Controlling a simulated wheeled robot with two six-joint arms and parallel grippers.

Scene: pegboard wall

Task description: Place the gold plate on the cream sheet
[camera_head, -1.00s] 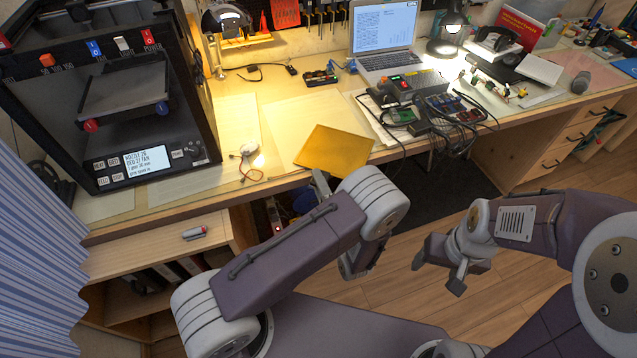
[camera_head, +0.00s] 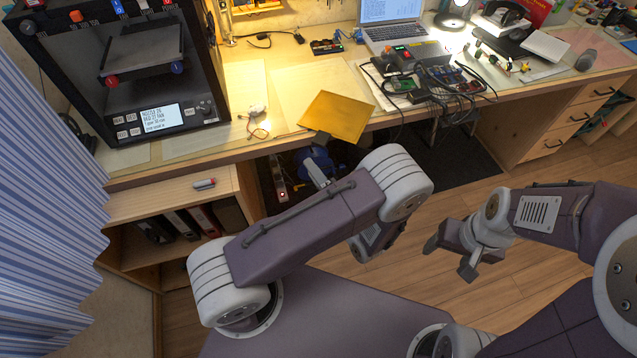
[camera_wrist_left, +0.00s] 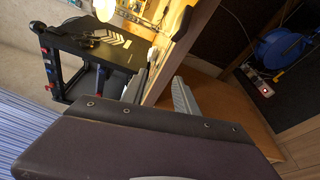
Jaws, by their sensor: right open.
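The gold plate (camera_head: 337,117) lies at the desk's front edge, over the near right part of the cream sheet (camera_head: 298,85); its front corner reaches past the desk edge. My left gripper (camera_head: 316,168) is just below and in front of the plate, mostly hidden by my forearm. In the left wrist view its fingers (camera_wrist_left: 162,90) look apart, with no plate visible between them. My right gripper (camera_head: 450,257) is open and empty above the floor, well to the right of the plate.
A black 3D printer (camera_head: 120,75) stands at the left. Boxes with cables (camera_head: 445,80) lie right of the sheet, with a laptop (camera_head: 390,22) behind. A small white item with a wire (camera_head: 257,118) lies left of the plate. A lower shelf (camera_head: 175,190) stands front left.

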